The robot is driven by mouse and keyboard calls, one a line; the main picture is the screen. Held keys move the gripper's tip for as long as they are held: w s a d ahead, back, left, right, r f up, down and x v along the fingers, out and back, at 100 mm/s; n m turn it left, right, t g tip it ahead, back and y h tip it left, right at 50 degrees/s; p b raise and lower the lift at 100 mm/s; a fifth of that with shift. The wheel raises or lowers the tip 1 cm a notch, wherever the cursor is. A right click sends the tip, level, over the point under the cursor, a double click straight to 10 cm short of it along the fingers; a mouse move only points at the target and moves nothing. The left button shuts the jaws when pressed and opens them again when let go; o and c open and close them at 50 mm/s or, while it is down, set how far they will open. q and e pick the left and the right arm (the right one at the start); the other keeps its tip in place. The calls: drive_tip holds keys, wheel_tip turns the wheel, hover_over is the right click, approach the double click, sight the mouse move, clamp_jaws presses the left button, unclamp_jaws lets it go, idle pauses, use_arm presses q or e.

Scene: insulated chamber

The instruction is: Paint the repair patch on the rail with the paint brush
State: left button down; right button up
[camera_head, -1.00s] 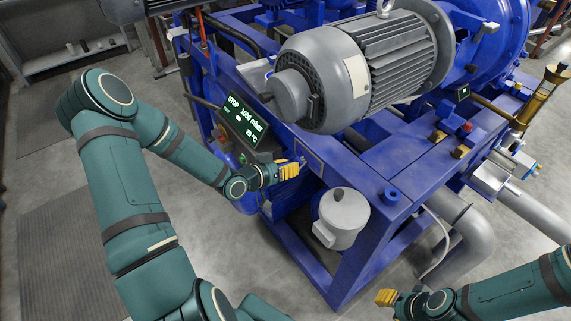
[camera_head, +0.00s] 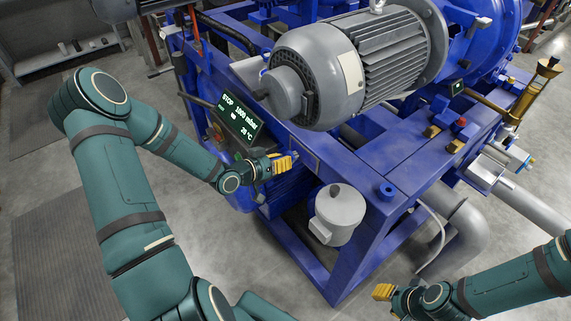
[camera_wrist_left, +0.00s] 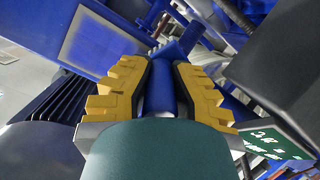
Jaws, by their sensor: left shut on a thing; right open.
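My left gripper (camera_head: 284,164) is beside the front edge of the blue rail (camera_head: 345,185), just right of the display. In the left wrist view its yellow-padded fingers (camera_wrist_left: 160,85) are shut on a blue cylindrical thing (camera_wrist_left: 159,98), which looks like the paint brush's handle. The brush's bristles cannot be made out. My right gripper (camera_head: 383,292) is open and empty at the lower right, away from the frame.
A large grey motor (camera_head: 360,70) sits above the rail. A lit display (camera_head: 236,122) stands close to my left gripper. A grey pot-shaped unit (camera_head: 340,213) hangs at the frame's front. Grey pipes (camera_head: 465,235) run at right. Floor at left is open.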

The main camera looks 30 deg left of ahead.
use_arm(q)
drive_tip(key=shift+w+a, duration=0.1)
drive_tip(key=shift+a, duration=0.1)
drive_tip(key=shift+d+r+p, duration=0.1)
drive_tip(key=shift+r+p, duration=0.7)
drive_tip(key=shift+r, duration=0.3)
drive_tip(key=shift+s+d+f+b, duration=0.1)
drive_tip(key=shift+s+d+b, duration=0.25)
drive_tip(key=shift+d, duration=0.6)
drive_tip(key=shift+s+d+b, duration=0.25)
drive_tip(key=shift+s+d, duration=0.2)
drive_tip(key=shift+d, duration=0.45)
drive_tip(key=shift+w+a+p, duration=0.15)
drive_tip(key=shift+w+a, duration=0.1)
drive_tip(key=shift+a, duration=0.4)
drive_tip(key=shift+w+a+p, duration=0.2)
drive_tip(key=shift+a, duration=0.5)
drive_tip(key=shift+w+a+p, duration=0.15)
drive_tip(key=shift+w+a, duration=0.1)
drive_tip(key=shift+a, duration=0.4)
drive_tip(key=s+a+p, duration=0.1)
drive_tip(key=s+a, duration=0.1)
drive_tip(key=s, duration=0.3)
drive_tip(key=shift+s+p, duration=0.3)
drive_tip(key=shift+s+a, duration=0.1)
drive_tip(key=shift+a, duration=0.05)
